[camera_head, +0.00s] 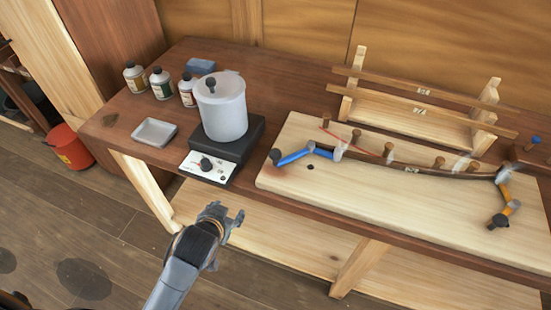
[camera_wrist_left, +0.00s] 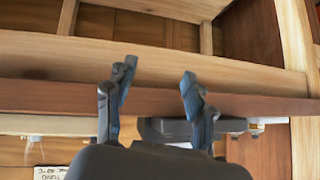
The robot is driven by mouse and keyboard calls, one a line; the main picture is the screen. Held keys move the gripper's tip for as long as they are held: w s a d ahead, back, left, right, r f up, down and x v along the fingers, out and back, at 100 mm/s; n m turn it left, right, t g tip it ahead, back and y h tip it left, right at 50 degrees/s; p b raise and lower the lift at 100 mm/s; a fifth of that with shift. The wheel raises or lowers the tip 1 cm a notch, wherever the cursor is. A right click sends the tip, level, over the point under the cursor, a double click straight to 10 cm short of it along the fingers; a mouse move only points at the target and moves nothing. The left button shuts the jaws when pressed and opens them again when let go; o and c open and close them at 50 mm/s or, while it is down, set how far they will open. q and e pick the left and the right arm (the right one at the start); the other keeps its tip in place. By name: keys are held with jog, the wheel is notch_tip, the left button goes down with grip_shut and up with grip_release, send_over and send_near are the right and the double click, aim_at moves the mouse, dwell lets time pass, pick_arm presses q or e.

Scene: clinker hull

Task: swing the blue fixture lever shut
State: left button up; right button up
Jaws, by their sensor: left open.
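The blue fixture lever (camera_head: 295,156) is on the left part of a pale wooden fixture board (camera_head: 390,205). It has a dark knob at its left end and a jointed arm reaching right towards a grey pad near the end of a dark curved strip (camera_head: 440,172). My left gripper (camera_head: 228,216) is open and empty, in front of the bench edge, below and left of the lever and apart from it. In the left wrist view its two fingers (camera_wrist_left: 155,88) stand apart with nothing between them. My right gripper is not in view.
A white pot (camera_head: 221,108) stands on a black hotplate (camera_head: 225,150) left of the board. A grey tray (camera_head: 154,132) and several bottles (camera_head: 162,84) are further left. An orange lever (camera_head: 508,208) is at the board's right end. A wooden rack (camera_head: 415,105) stands behind.

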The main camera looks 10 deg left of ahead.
pick_arm(q)
jog(key=w+d+r+m+t+h, duration=0.2)
jog(key=w+d+r+t, duration=0.2)
jog(key=r, duration=0.6)
jog(key=w+d+r+m+t+h, duration=0.2)
jog(key=w+d+r+t, duration=0.1)
jog(key=r, duration=0.7)
jog(key=w+d+r+m+t+h, duration=0.2)
jog(key=w+d+r+t, duration=0.2)
jog(key=r, duration=0.6)
jog(key=s+d+r+m+g+h, duration=0.35)
jog(key=d+m+g+h, duration=0.45)
jog(key=m, duration=0.3)
jog(key=s+d+r+m+g+h, duration=0.3)
jog(key=d+r+m+g+h, duration=0.2)
jog(key=d+m+g+h, duration=0.45)
jog(key=m+g+y, duration=0.3)
jog(key=m+y, duration=0.4)
jog(key=y, duration=1.4)
send_near(274, 152)
jog(key=shift+t, duration=0.25)
jog(key=p+x, duration=0.2)
jog(key=x, duration=1)
jog(key=shift+s+p, duration=0.15)
jog(key=shift+p, duration=0.25)
